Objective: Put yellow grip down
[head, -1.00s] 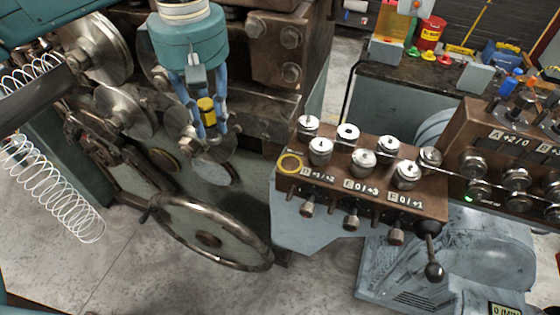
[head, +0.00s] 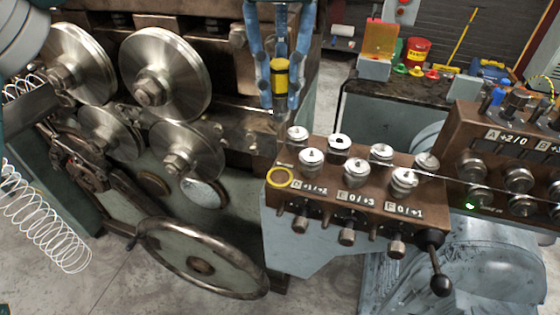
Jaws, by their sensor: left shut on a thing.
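The yellow grip (head: 281,72) is a small yellow cylinder with dark ends, held upright between the blue fingers of my left gripper (head: 280,95). The gripper is shut on it, in the upper middle of the head view. It appears above the back left of the brown roller block, and I cannot tell the exact height. A yellow ring (head: 281,178) marks the left end of the top of the brown roller block (head: 372,208). The ring looks empty and lies below the held grip in the picture. My right gripper is not in view.
Several metal rollers stand on the brown block, with a wire running right to a second block (head: 515,150). A black-knobbed lever (head: 438,270) is at its front right. Large feed wheels (head: 165,75) and a handwheel (head: 200,265) stand left. A dark bench (head: 400,95) holds small coloured items behind.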

